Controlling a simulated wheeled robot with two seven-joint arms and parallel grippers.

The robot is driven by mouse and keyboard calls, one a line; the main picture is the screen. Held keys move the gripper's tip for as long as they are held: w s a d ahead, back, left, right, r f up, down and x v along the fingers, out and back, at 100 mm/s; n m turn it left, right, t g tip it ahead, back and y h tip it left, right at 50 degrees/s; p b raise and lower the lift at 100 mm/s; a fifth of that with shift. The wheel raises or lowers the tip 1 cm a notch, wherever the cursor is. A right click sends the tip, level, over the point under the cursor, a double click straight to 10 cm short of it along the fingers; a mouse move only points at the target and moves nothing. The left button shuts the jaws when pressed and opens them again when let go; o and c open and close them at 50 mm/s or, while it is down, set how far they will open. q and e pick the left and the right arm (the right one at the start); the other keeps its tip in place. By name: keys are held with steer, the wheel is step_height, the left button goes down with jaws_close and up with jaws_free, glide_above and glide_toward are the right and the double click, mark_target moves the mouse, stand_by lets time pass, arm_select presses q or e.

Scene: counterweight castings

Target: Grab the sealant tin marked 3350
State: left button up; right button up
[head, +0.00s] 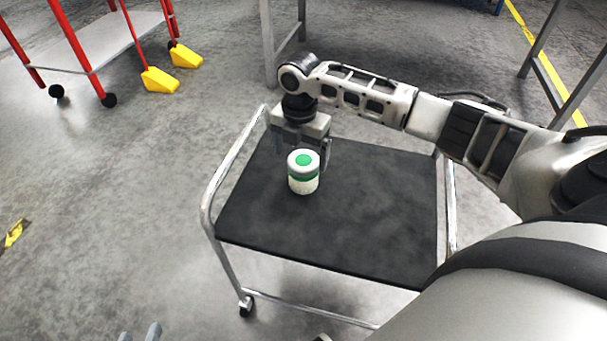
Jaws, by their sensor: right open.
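A white tin (303,183) with a green band and a green spot on its lid stands upright on the black top of a cart (370,215). No number can be read on it. My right gripper (302,149) points down just behind the tin. Its fingers are apart, one showing at the tin's right rear and one at its left rear. Whether they touch the tin cannot be told. My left gripper (139,333) shows only as two grey fingertips, apart and empty, at the bottom edge, left of the cart.
The cart has metal rails (226,178) at its sides. The rest of its top is clear. A red-framed trolley (107,45) and yellow wedges (160,80) stand at the back left. Grey metal legs (268,45) stand behind the cart. The floor at left is open.

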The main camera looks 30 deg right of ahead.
steer(key=f, duration=0.2)
steer(key=f+b, duration=0.1)
steer(key=f, duration=0.2)
steer(key=shift+s+d+f+b, duration=0.25)
steer(key=shift+d+f+b, duration=0.05)
steer(key=shift+d, duration=0.05)
arm_select(q)
steer(key=f, duration=0.3)
steer(key=shift+w+d+g, duration=0.25)
steer(key=shift+d+g, duration=0.05)
steer(key=shift+r, duration=0.1)
arm_select(e)
steer(key=shift+r, duration=0.1)
steer(key=shift+c, duration=0.3)
steer(key=c, duration=1)
steer(key=shift+c, duration=1)
arm_select(q)
steer(key=shift+r, duration=0.2)
arm_select(e)
steer(key=shift+r, duration=0.1)
